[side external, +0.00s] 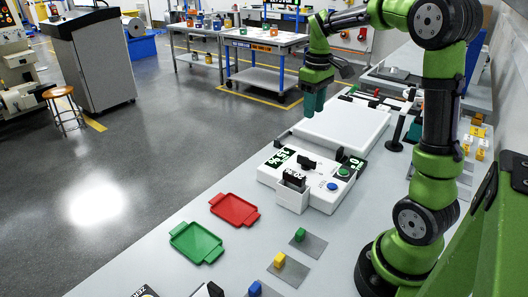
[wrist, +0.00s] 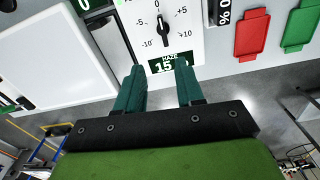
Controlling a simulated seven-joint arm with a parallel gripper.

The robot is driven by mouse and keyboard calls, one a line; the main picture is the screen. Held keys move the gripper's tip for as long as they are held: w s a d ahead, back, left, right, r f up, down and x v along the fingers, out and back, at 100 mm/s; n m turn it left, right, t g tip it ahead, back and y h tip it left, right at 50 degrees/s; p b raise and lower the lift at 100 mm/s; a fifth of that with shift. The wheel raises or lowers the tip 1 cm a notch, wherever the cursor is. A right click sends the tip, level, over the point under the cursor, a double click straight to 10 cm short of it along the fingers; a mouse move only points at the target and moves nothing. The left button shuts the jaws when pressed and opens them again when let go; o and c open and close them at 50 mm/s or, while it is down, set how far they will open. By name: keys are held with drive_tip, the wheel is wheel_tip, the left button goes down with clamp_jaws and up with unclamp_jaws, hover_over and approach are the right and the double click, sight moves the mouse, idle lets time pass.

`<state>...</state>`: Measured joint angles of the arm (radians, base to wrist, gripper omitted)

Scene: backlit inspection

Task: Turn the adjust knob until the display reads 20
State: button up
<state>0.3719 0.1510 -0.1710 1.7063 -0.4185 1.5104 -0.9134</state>
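The adjust knob (wrist: 160,25) is a black pointer knob on a white panel in the wrist view, with a scale from -10 to +10. Its pointer is at the 0 mark. The HAZE display (wrist: 166,63) below it reads 15 where I can see it; my right finger covers its edge.
A large white panel (side external: 342,124) lies behind the box. Red (side external: 234,209) and green (side external: 196,242) trays lie in front of it. A dark upright stand (side external: 397,132) is at the right.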

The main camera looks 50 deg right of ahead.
sight(309, 159)
drive_tip(key=shift+n, duration=0.4)
drive_tip(key=f, duration=1.6)
drive_tip(key=shift+s+a+f, duration=0.15)
drive_tip(key=shift+a+f, duration=0.05)
drive_tip(key=shift+f, duration=0.1)
clamp_jaws()
